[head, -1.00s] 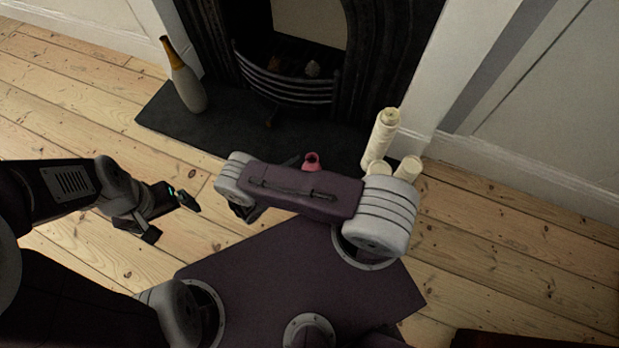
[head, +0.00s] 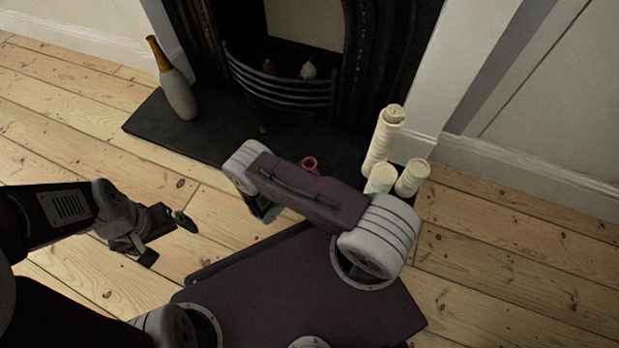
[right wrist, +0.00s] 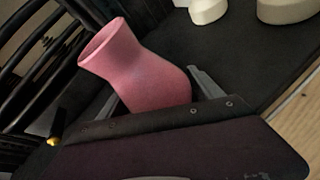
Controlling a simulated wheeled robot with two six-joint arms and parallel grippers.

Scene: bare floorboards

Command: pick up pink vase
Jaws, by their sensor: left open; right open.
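The pink vase (head: 310,163) stands on the dark hearth slab in front of the fireplace. In the head view only its rim shows above my right arm. In the right wrist view the vase (right wrist: 143,72) fills the middle, with its mouth to the upper left. The fingers of my right gripper (right wrist: 155,90) are apart, one on each side of the vase's body; I cannot tell whether they touch it. The vase's lower part is hidden behind the gripper's body. My left gripper (head: 168,232) is open and empty over the floorboards at the left.
A grey bottle-shaped vase with an ochre neck (head: 178,88) stands at the hearth's left end. Cream candles (head: 384,140) stand at the hearth's right end. The fireplace grate (head: 280,85) is behind the pink vase. The floorboards at the right are clear.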

